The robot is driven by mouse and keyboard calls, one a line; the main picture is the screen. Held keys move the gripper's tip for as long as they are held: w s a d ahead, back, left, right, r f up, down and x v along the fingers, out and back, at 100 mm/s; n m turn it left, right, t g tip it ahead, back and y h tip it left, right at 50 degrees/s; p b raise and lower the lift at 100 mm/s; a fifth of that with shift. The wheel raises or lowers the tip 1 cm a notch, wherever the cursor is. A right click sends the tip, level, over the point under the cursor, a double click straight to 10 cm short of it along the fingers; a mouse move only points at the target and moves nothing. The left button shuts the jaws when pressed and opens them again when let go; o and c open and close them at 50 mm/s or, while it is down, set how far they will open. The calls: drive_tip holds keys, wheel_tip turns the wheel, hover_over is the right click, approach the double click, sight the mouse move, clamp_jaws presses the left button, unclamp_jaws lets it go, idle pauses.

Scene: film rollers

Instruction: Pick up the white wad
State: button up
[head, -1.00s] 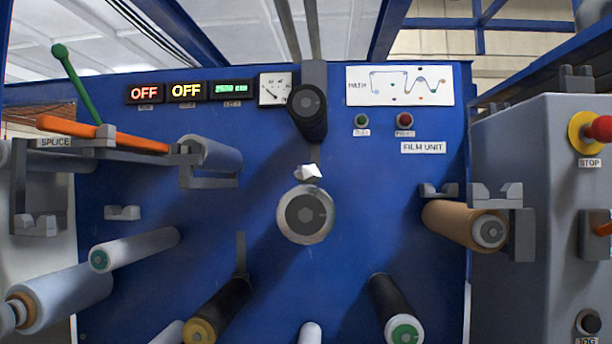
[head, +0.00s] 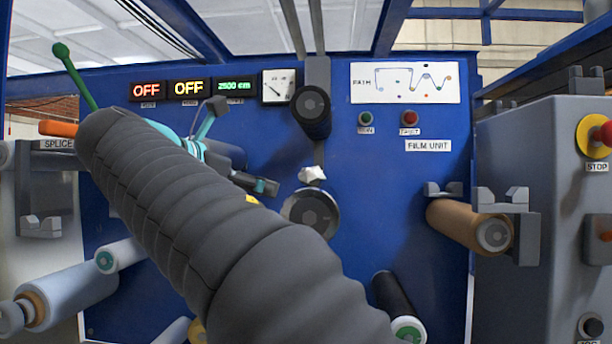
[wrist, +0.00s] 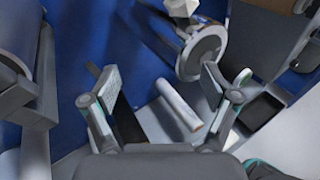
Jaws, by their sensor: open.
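The white wad (head: 312,174) is a small crumpled lump. It sits at the top of the central metal roller (head: 312,210) on the blue panel. In the wrist view the wad (wrist: 181,7) is at the top edge, partly cut off, above the roller's round end (wrist: 204,52). My gripper (head: 240,146) is open and empty, to the left of the wad and apart from it. One finger is up and one points toward the wad. In the wrist view my gripper (wrist: 160,82) has its fingers spread below the wad. My arm hides part of the central roller.
A dark roller (head: 311,112) juts out above the wad. A brown roller (head: 470,225) stands out at the right, and a dark roller with a green-ringed end (head: 400,305) at lower right. An orange bar (head: 58,128) and green lever (head: 75,75) are at the left. The panel right of the wad is clear.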

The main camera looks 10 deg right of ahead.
sight(303, 176)
drive_tip(key=shift+n+g+h, duration=0.3)
drive_tip(key=shift+n+h, duration=0.2)
drive_tip(key=shift+h, duration=0.4)
drive_tip(key=w+d, duration=0.1)
drive_tip(key=d, duration=0.1)
drive_tip(key=w+d+r, duration=0.1)
drive_tip(key=d, duration=0.2)
drive_tip(key=w+d+r+b, duration=0.1)
drive_tip(key=d, duration=0.2)
drive_tip(key=shift+w+d+r, duration=0.15)
drive_tip(key=shift+r, duration=0.05)
drive_tip(key=d, duration=0.1)
drive_tip(key=w+d+f+b, duration=0.1)
drive_tip(key=w+d, duration=0.1)
drive_tip(key=shift+w+f, duration=0.1)
drive_tip(key=shift+f, duration=0.2)
drive_tip(key=shift+w+d, duration=0.4)
drive_tip(key=shift+d, duration=0.15)
drive_tip(key=c, duration=0.9)
